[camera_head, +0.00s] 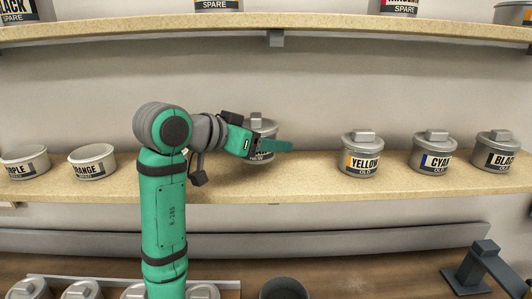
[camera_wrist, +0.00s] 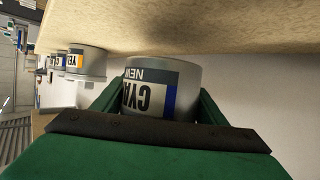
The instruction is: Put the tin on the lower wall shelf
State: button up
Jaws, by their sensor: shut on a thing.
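The tin (camera_head: 264,125) is grey with a lid; its label reads CYAN NEW, upside down in the wrist view (camera_wrist: 160,88). My gripper (camera_head: 268,144) is shut around the tin's sides, with a finger on either side in the wrist view (camera_wrist: 155,108). The tin is upright over the lower wall shelf (camera_head: 310,182), left of the yellow tin. Its base is at or very near the shelf top; I cannot tell whether it touches. My green finger hides part of its front.
Yellow (camera_head: 360,155), cyan (camera_head: 434,153) and black (camera_head: 495,152) OLD tins stand right on the lower shelf. Purple (camera_head: 24,163) and orange (camera_head: 92,162) open pots stand left. The upper shelf (camera_head: 330,26) runs overhead. Shelf between my tin and the yellow tin is clear.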

jog(key=shift+f, duration=1.5)
jog(key=shift+f, duration=0.15)
jog(key=o, duration=1.5)
jog(key=shift+c, duration=0.2)
jog(key=v, duration=1.2)
